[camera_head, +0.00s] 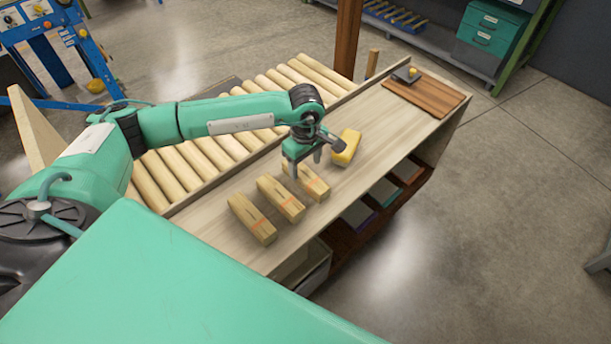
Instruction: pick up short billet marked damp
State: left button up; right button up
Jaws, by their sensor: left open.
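A yellower short billet (346,147) lies farther along the bench, just right of my gripper. The marks are too small to read, so I cannot tell which billet is marked damp. My left gripper (303,166) is open, pointing down, at the far marked billet and hiding part of it. I cannot tell whether it touches. My right gripper is not in view.
A bed of wooden rollers (215,152) runs behind the bench, past a low rail. A brown board (424,93) with a small dark tool lies at the bench's far end. A post (347,38) stands behind. Shelves sit under the front edge.

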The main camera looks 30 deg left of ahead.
aim_at(306, 174)
pick_arm(q)
jog(key=f, duration=0.1)
jog(key=f+p, duration=0.1)
jog(key=f, duration=0.1)
jog(key=shift+s+d+f, duration=0.15)
jog(key=shift+s+f, duration=0.1)
jog(key=shift+f, duration=0.45)
jog(key=shift+c, duration=0.4)
jog(key=c, duration=1.1)
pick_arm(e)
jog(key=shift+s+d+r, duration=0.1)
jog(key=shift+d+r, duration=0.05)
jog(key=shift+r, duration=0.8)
pick_arm(q)
jog(key=shift+r, duration=0.2)
